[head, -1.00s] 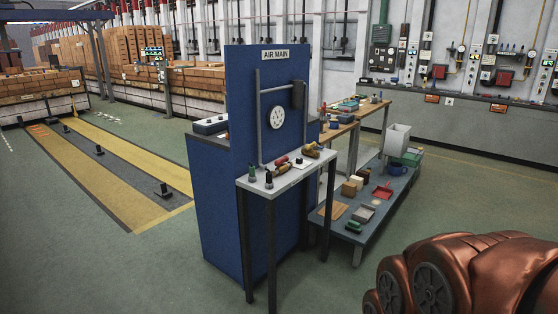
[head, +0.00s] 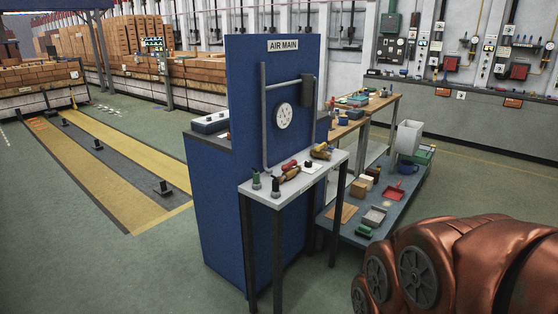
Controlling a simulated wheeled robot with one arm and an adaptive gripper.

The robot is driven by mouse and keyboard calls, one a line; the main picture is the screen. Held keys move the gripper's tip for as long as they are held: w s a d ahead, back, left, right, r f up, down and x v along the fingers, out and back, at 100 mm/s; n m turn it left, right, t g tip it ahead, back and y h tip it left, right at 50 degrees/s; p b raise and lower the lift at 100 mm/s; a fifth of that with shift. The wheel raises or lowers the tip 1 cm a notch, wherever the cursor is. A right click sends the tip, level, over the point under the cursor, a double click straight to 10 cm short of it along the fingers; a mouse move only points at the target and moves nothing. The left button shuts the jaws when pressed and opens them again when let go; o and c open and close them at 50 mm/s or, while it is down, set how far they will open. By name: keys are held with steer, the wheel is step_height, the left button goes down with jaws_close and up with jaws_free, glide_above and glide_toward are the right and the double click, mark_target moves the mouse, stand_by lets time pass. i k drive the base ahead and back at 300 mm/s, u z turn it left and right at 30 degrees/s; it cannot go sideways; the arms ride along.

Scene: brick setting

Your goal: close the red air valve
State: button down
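A blue panel (head: 245,75) labelled AIR MAIN stands in the middle of the head view. Grey pipework (head: 264,112) is mounted on its face, with a dark cylinder (head: 307,90) at upper right. A pale round disc with holes (head: 284,116), like a wheel or dial, sits inside the pipe loop. I cannot make out a red valve on the pipes. A small red item (head: 290,165) lies on the narrow table (head: 270,190) before the panel; I cannot tell what it is. My gripper is not in view; only coppery arm parts show at lower right.
Yellow floor lanes (head: 90,150) run at left. The green floor in front is open.

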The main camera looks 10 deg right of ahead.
mark_target(285, 167)
steer(key=u, duration=0.2)
steer(key=i, duration=1.65)
steer(key=u, duration=0.15)
